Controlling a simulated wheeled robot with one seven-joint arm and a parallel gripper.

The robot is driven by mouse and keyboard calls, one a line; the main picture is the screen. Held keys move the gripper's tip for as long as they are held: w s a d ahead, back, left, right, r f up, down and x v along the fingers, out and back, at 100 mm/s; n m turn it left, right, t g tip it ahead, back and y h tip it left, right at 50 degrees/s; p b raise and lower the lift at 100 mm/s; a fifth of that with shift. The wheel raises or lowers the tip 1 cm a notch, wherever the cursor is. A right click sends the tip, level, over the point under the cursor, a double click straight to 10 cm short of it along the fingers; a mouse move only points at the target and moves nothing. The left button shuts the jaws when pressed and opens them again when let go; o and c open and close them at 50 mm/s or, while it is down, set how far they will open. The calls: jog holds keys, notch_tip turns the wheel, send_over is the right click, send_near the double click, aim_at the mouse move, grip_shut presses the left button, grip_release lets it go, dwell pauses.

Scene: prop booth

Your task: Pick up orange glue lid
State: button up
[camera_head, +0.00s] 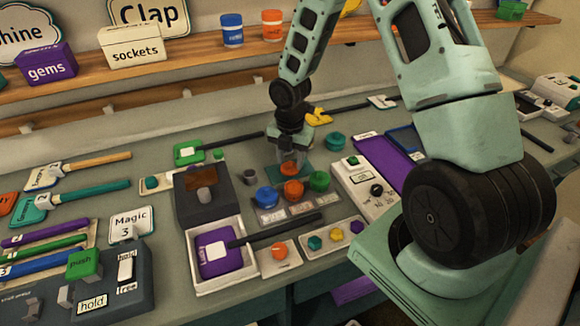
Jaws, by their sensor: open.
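A round orange lid (293,190) sits on the grey table between a blue lid (267,198) and a green lid (319,181), in a row behind small white labels. Another small orange piece (289,168) shows just behind it, under my gripper; I cannot tell what it is. My gripper (291,159) is open and points down, just above and behind the orange lid. I see nothing held in it. The exact gap between the fingertips and the lid is too small to tell.
A dark box with an open white drawer (213,275) holding a purple tag stands left. A white switch panel (367,190) stands right. A teal round lid (335,140) lies behind. A shelf with blue (232,30) and orange (272,25) jars runs along the back.

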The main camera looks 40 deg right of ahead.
grip_shut()
